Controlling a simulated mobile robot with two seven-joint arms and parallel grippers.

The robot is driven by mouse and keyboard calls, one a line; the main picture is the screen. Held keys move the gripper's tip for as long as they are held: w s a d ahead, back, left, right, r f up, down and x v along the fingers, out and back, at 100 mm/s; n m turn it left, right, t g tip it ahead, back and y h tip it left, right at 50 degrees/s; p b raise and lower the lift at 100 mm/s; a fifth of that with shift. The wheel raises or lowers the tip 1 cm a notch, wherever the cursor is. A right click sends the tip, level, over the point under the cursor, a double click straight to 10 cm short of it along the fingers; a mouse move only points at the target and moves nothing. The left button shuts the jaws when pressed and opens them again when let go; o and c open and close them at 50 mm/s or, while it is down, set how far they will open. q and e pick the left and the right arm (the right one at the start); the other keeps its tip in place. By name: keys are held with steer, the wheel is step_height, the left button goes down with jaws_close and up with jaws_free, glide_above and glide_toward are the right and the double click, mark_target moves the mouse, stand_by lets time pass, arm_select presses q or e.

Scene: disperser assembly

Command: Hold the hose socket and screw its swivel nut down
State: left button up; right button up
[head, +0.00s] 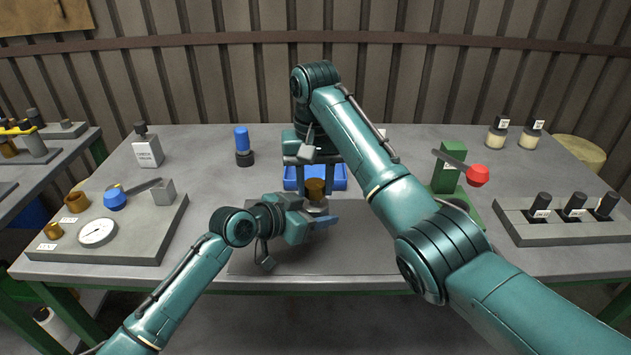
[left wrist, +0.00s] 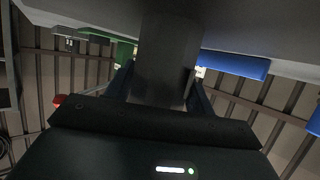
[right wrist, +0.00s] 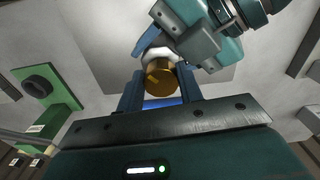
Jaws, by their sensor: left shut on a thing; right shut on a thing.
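The brass-coloured swivel nut (head: 315,187) sits over the middle of the table, on top of a pale grey part (head: 316,206), apparently the hose socket. My right gripper (head: 314,172) reaches down from above and is shut on the nut. In the right wrist view the nut (right wrist: 160,79) lies between its two fingers. My left gripper (head: 322,218) comes in from the left, lower down, and is shut on the part below the nut. In the left wrist view that part is a dark, shadowed cylinder (left wrist: 164,65) between the fingers. The thread is hidden.
A blue tray (head: 337,180) stands just behind the grippers. A green press with a red-knobbed lever (head: 449,165) stands to the right. A grey block with a gauge (head: 97,232) is at left, and a rack with black-capped items (head: 560,232) at right. A blue-topped bottle (head: 242,140) stands behind.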

mark_target(314, 184)
steer(key=shift+m, duration=0.5)
steer(key=o, duration=1)
step_height(314, 184, up, 5)
steer(key=shift+f, duration=0.15)
steer(key=shift+d+r, duration=0.1)
steer(key=shift+r, duration=1.65)
arm_select(q)
steer(key=o, duration=1.4)
